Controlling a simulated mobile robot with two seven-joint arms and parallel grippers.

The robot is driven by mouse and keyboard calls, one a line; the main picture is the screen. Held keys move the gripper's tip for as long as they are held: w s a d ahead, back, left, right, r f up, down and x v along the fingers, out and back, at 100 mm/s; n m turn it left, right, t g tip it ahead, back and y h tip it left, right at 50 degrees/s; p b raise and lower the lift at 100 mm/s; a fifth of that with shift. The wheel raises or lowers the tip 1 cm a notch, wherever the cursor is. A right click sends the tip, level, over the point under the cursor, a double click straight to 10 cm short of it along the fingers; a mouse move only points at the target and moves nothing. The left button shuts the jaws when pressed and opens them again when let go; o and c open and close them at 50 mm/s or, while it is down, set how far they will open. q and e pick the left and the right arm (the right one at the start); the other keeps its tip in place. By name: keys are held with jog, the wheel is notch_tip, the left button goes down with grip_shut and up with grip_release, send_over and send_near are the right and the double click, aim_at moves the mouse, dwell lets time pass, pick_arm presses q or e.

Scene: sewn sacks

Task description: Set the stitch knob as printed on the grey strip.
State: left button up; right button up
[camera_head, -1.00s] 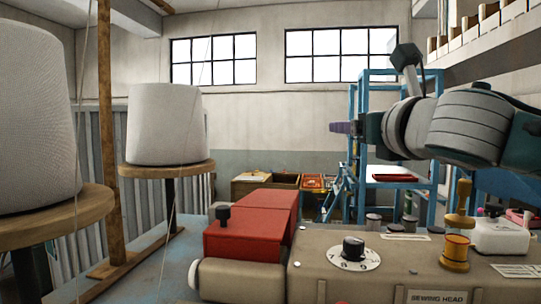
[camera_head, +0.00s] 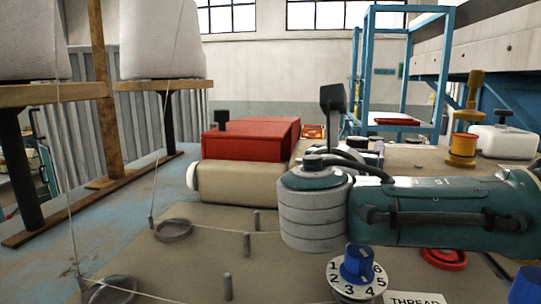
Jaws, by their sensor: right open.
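A blue knob (camera_head: 357,265) stands on a white dial (camera_head: 345,283) numbered 1 to 6, at the bottom of the head view. Its pointer mark is too small to read. A white label starting "THREAD" (camera_head: 415,299) is cut off beside it. The black knob on a numbered dial seen earlier is hidden, apparently behind my right arm. I cannot tell which knob is the stitch knob. No grey strip can be made out. My left gripper is out of view.
A red box (camera_head: 250,140) sits on the beige machine. Short pegs (camera_head: 228,286) and threads cross the left panel. An orange spool (camera_head: 462,146) and white bottle (camera_head: 503,141) stand behind.

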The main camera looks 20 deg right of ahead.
aim_at(357, 144)
jog(key=b+x, duration=0.2)
jog(key=x, duration=0.1)
jog(key=shift+w+d+f, duration=0.2)
jog(key=shift+w+d, duration=0.1)
jog(key=shift+w+d+r, duration=0.15)
jog(key=shift+w+d, duration=0.05)
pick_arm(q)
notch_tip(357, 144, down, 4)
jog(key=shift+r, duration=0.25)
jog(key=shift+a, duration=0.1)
pick_arm(e)
grip_shut()
